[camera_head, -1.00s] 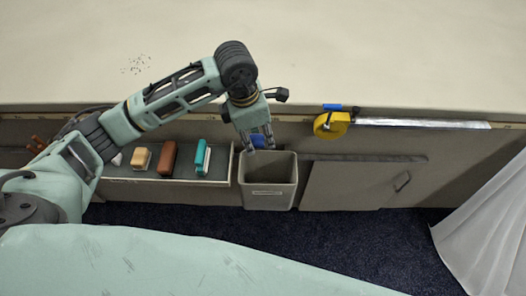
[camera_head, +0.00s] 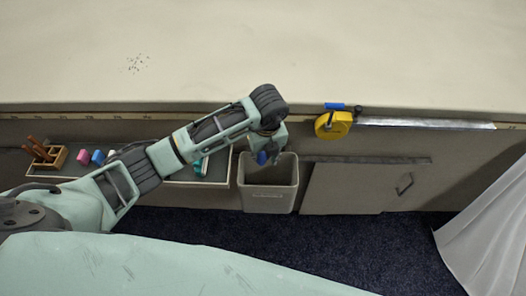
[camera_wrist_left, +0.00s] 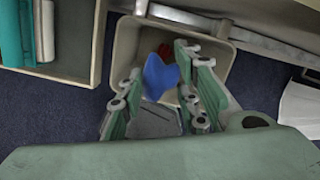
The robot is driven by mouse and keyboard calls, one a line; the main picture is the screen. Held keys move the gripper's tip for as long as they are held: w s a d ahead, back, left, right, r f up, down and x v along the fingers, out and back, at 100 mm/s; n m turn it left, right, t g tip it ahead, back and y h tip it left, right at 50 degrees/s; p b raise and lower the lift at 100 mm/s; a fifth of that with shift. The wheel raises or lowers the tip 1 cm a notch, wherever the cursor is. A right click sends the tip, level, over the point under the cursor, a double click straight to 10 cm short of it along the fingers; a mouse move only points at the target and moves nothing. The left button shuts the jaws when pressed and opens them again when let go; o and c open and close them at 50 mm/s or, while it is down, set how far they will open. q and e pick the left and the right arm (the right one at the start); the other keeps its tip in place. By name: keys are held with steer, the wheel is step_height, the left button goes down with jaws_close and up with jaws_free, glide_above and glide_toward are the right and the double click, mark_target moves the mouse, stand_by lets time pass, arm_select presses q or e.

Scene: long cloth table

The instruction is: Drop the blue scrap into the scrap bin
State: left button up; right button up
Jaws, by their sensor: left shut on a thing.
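The blue scrap (camera_head: 262,158) is in my left gripper (camera_head: 268,154), over the mouth of the scrap bin (camera_head: 268,202). The bin is a grey open box on the floor against the table's side. In the left wrist view the blue scrap (camera_wrist_left: 158,76) shows between the fingers of the left gripper (camera_wrist_left: 160,75), with the bin's pale rim (camera_wrist_left: 126,45) around it. Something red (camera_wrist_left: 165,50) shows behind the scrap, within the bin's outline. My right gripper is not in view.
A yellow tape measure (camera_head: 333,124) is at the table edge. A white curtain (camera_head: 490,220) hangs right.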

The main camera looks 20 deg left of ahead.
mark_target(263, 162)
arm_select(q)
step_height(263, 162, down, 6)
steer(key=b, duration=0.4)
steer(key=shift+r, duration=0.15)
steer(key=o, duration=0.9)
steer(key=shift+r, duration=0.2)
steer(key=r, duration=0.4)
steer(key=s+r, duration=0.1)
steer(key=r, duration=0.2)
steer(key=d+r, duration=0.1)
steer(key=r, duration=0.3)
steer(key=shift+s+r, duration=0.2)
steer(key=shift+r, duration=0.1)
